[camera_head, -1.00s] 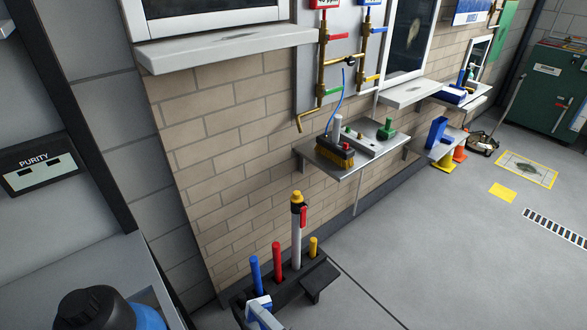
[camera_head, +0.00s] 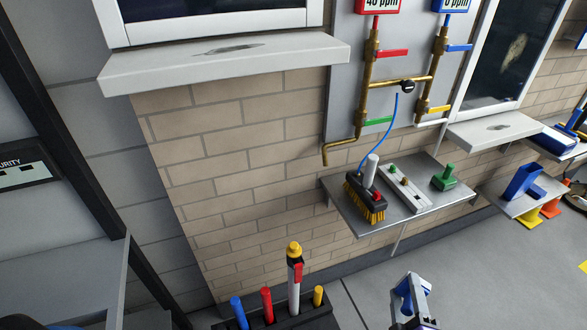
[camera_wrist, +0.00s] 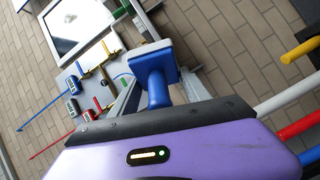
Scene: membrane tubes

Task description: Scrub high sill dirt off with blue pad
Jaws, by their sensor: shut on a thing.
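The high sill (camera_head: 290,66) is a pale ledge under the window at the upper left of the head view, with a dark grey smear of dirt (camera_head: 232,48) on its top. In the wrist view my gripper (camera_wrist: 158,94) is shut on the handle of the blue pad (camera_wrist: 154,56), which has a square head held out ahead of the purple wrist housing. The fingertips are partly hidden by the housing. In the head view a blue-and-white end (camera_head: 411,298) shows at the bottom, right of and well below the high sill, touching nothing I can see.
A lower sill (camera_head: 495,130) with a smaller smudge is at the right. Brass pipes (camera_head: 368,90) with coloured levers stand between the windows. A metal shelf (camera_head: 408,212) below holds a yellow-bristled brush (camera_head: 366,200). A dark rack (camera_head: 285,322) holds upright coloured handles. Open floor lies at right.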

